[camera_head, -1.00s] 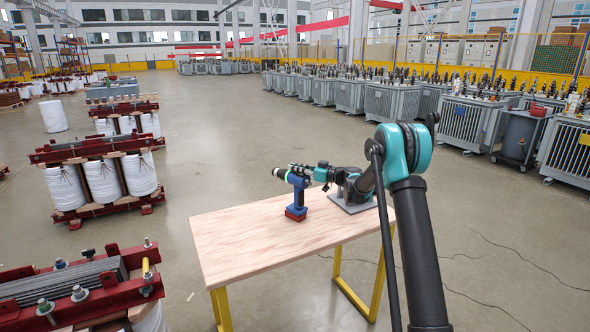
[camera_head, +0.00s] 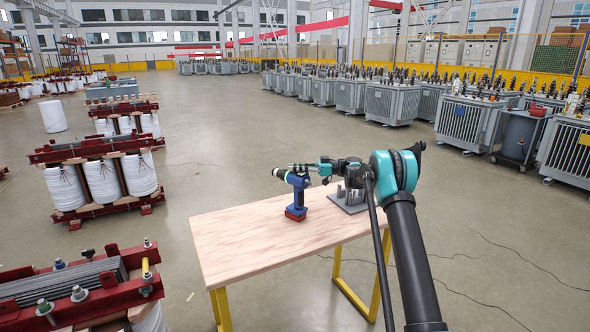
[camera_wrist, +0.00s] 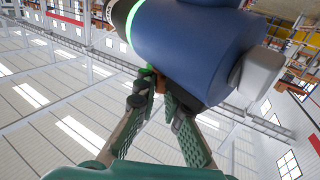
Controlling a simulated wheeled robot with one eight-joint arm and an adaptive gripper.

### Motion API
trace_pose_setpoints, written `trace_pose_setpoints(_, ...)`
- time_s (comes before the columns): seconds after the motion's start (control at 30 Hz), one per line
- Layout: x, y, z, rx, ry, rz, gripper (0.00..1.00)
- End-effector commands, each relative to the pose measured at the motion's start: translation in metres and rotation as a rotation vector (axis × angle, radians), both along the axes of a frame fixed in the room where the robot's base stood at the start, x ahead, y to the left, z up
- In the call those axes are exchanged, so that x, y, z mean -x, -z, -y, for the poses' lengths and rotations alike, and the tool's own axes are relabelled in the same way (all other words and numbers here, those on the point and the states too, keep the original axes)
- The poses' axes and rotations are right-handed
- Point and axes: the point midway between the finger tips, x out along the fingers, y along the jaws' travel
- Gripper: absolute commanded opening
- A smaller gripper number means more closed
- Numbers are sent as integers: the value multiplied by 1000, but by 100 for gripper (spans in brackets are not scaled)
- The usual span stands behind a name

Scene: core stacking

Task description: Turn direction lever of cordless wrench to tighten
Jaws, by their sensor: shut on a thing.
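The cordless wrench (camera_head: 299,184) stands upright on the wooden table (camera_head: 245,245), with a blue body, a dark nose with a green ring pointing left, and a red battery base. In the wrist view its blue housing (camera_wrist: 195,45) fills the upper middle, close to the camera. My gripper (camera_head: 312,168) reaches in from the right at the height of the wrench's head. In the wrist view my gripper's fingertips (camera_wrist: 160,94) close around a small orange-brown piece (camera_wrist: 160,84) at the housing, seemingly the direction lever. The fingers hide most of it.
A grey holder with upright posts (camera_head: 347,198) stands on the table right of the wrench, beneath my arm. The front left of the tabletop is bare. Transformer coils (camera_head: 100,178) and grey transformers (camera_head: 465,122) stand on the floor well away.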

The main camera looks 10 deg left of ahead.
Motion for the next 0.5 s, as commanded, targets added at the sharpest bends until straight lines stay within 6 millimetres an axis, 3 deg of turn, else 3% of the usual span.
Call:
trace_pose_setpoints(0.27,0,0,0,0,0,0,0)
trace_pose_setpoints(0.3,0,0,0,0,0,0,12)
trace_pose_setpoints(0.43,0,0,0,0,1,0,28)
trace_pose_setpoints(0.5,0,0,0,0,1,0,30)
